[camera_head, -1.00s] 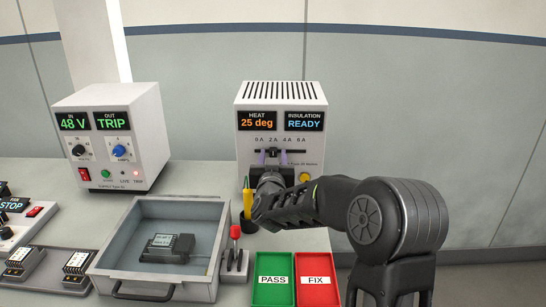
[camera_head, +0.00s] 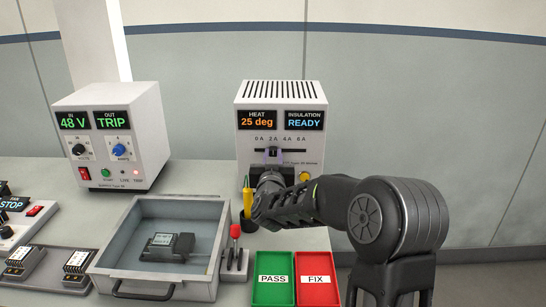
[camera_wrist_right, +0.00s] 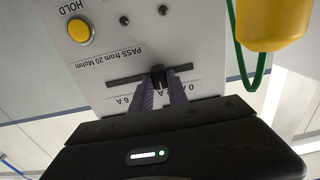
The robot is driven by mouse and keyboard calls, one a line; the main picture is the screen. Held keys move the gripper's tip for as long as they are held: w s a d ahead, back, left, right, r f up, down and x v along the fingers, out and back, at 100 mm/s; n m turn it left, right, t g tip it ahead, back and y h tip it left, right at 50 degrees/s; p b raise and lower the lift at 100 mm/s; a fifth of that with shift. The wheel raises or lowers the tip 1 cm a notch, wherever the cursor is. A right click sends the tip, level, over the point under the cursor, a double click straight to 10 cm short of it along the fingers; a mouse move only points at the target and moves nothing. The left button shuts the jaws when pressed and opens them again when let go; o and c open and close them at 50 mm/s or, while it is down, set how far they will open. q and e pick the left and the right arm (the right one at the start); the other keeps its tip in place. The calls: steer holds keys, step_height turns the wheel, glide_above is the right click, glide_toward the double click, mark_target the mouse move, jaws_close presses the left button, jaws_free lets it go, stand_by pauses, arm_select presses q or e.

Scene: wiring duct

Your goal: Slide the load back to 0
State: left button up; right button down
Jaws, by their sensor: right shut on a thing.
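The load slider's black knob (camera_head: 273,152) sits in its horizontal slot on the front of the white load box (camera_head: 281,96), close under the 2 A mark of a scale from 0 A to 6 A. My right gripper (camera_head: 273,158) is shut on the knob from the front. In the right wrist view, upside down, the knob (camera_wrist_right: 158,76) shows between the tips of the two purple fingers of my right gripper (camera_wrist_right: 160,88). The box displays read HEAT 25 deg and INSULATION READY. My left gripper is not in view.
A yellow probe (camera_head: 247,198) stands in a holder beside my right forearm. A yellow HOLD button (camera_wrist_right: 79,31) is on the box. The power supply (camera_head: 112,138) reads 48 V and TRIP. A grey tray (camera_head: 122,262) holds a module. PASS (camera_head: 272,297) and FIX (camera_head: 318,297) bins stand in front.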

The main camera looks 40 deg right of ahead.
steer(key=shift+w+a, duration=0.1)
stand_by(0.7)
steer(key=w+a, duration=0.2)
steer(key=a, duration=0.1)
steer(key=shift+w+a+p, duration=0.2)
steer(key=shift+w+p, duration=0.05)
steer(key=shift+p, duration=0.1)
steer(key=c, duration=1.3)
jaws_free()
steer(key=shift+a, duration=0.1)
steer(key=shift+r, duration=0.15)
